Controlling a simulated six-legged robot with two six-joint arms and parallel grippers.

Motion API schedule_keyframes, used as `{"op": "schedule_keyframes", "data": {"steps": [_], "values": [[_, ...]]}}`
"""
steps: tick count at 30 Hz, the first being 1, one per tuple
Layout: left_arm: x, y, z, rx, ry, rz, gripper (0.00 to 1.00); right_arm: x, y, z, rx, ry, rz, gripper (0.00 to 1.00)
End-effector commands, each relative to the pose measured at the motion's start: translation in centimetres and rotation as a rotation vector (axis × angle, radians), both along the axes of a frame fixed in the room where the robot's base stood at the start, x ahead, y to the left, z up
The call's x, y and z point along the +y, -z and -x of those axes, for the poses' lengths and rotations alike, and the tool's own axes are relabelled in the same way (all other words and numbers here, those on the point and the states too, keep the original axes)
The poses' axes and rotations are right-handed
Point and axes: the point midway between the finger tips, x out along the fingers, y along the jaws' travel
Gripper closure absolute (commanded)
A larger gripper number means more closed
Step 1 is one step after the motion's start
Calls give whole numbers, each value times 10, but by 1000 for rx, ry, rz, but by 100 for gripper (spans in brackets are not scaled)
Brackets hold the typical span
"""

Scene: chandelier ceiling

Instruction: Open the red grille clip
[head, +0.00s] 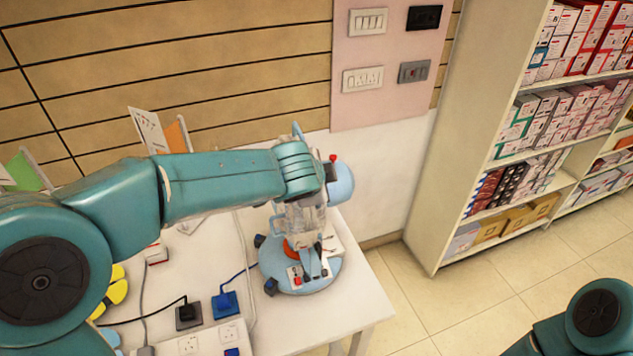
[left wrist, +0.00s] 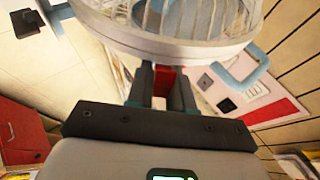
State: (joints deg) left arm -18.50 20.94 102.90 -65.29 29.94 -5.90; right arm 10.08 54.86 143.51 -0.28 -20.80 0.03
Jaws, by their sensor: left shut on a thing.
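A light-blue table fan stands on the white table; its round base (head: 324,279) and blue motor housing (head: 342,184) show in the head view. My left arm reaches across in front of it and hides much of the fan. In the left wrist view the pale wire grille (left wrist: 165,30) fills the top. The red grille clip (left wrist: 164,78) sits at the grille's lower rim. My left gripper (left wrist: 162,88) is shut on the clip, one dark finger on each side. My right arm shows at the lower right of the head view; its gripper is out of view.
A blue plug (head: 225,303), a black plug (head: 188,314), cables and a white socket strip (head: 205,342) lie left of the fan base. A wall panel (head: 388,80) with switches is behind. Stocked shelves (head: 540,140) stand at the right, with open floor between.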

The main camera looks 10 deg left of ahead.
Motion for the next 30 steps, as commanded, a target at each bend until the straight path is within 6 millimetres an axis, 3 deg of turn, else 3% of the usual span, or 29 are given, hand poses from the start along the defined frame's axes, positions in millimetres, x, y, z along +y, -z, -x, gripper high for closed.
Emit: {"op": "schedule_keyframes", "data": {"steps": [19,20,21,30], "values": [[0,1,0,20,-32,-30,100,0,2,0,0,0,0,57],[0,1,0,20,-32,-30,69,0,2,0,0,0,0,57],[0,1,0,20,-32,-30,57,0,2,0,0,0,0,57],[0,0,1,19,-31,-29,57,0,3,0,0,0,0,57]]}}
